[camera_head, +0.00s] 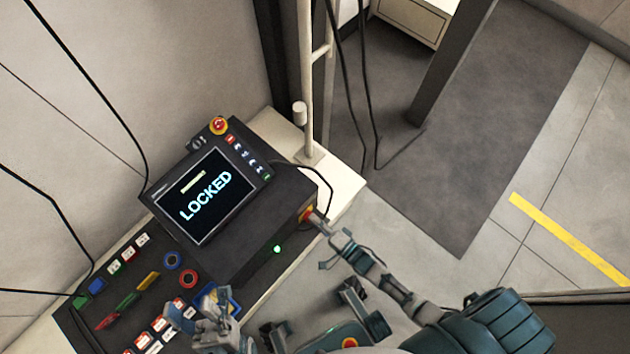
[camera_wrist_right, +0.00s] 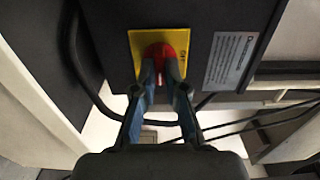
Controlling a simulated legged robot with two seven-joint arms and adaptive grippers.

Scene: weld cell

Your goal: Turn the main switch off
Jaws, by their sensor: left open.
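The main switch (camera_wrist_right: 161,50) is a red rotary knob on a yellow plate (camera_wrist_right: 136,42), on the side of a dark control box (camera_head: 275,230). In the head view the switch (camera_head: 307,212) is partly covered by my right gripper (camera_head: 315,219). In the right wrist view the fingers of my right gripper (camera_wrist_right: 160,72) close in on both sides of the knob's grip. Small lettering on the plate's right side is too small to read surely. My left gripper (camera_head: 203,312) is open and empty above the front of the button panel.
A tilted screen (camera_head: 208,196) reads LOCKED. A red emergency knob (camera_head: 218,126) sits above it. Several coloured buttons and switches (camera_head: 135,290) fill the panel at left. Cables hang by the post (camera_head: 306,90) and below the switch. Open floor lies right.

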